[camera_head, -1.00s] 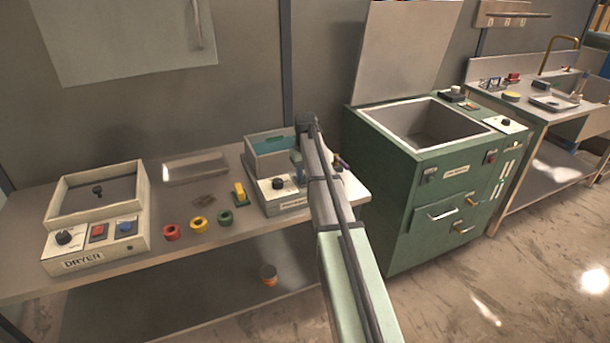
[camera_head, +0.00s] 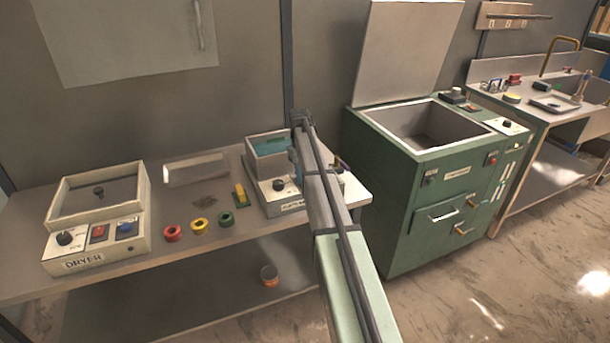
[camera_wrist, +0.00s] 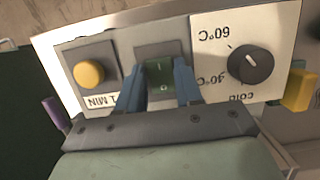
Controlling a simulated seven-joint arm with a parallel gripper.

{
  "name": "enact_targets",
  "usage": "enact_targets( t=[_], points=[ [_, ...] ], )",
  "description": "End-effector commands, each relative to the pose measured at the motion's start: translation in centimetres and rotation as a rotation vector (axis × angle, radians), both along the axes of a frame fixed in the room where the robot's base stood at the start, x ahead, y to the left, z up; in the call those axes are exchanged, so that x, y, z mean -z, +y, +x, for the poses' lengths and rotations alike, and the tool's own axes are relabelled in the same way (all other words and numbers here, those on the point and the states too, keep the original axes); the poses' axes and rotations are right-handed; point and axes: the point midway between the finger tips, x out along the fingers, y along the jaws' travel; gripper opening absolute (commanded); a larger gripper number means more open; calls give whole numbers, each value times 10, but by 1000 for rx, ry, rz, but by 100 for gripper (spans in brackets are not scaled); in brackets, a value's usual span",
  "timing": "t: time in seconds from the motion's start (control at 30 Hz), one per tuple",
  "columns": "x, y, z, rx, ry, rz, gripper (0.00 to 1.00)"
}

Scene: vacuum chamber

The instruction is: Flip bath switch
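The bath (camera_head: 265,137) is a pale box with blue liquid, standing at the right end of the table. Its front panel (camera_wrist: 120,38) fills much of the wrist view. The green rocker switch (camera_wrist: 159,76), marked with a line and a circle, sits in a grey plate between a yellow button and a dark dial. My gripper (camera_wrist: 158,84) has its two blue fingers apart, one on each side of the switch. I cannot tell whether they touch it. In the head view, my arm hides the switch and the right part of the panel.
The yellow button (camera_wrist: 89,73) and temperature dial (camera_wrist: 250,65) flank my fingers closely. A dryer (camera_head: 97,218) stands at the table's left. Red, yellow and green rings (camera_head: 199,225) lie between. A green cabinet (camera_head: 405,235) with an open basin stands right of the table.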

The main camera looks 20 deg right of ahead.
Motion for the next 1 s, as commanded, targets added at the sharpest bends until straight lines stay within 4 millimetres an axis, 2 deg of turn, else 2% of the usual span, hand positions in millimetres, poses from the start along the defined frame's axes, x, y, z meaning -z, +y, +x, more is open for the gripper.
enact_targets(
  t=[0.03,0.2,0.57,0.77,1.0],
  points=[
    [0,0,0,0,0,0,40],
    [0,0,0,0,-1,0,57],
    [-3,0,1,0,-2,0,57],
    [-21,0,6,0,-2,0,57],
    [-54,0,16,0,-2,0,57]
  ],
)
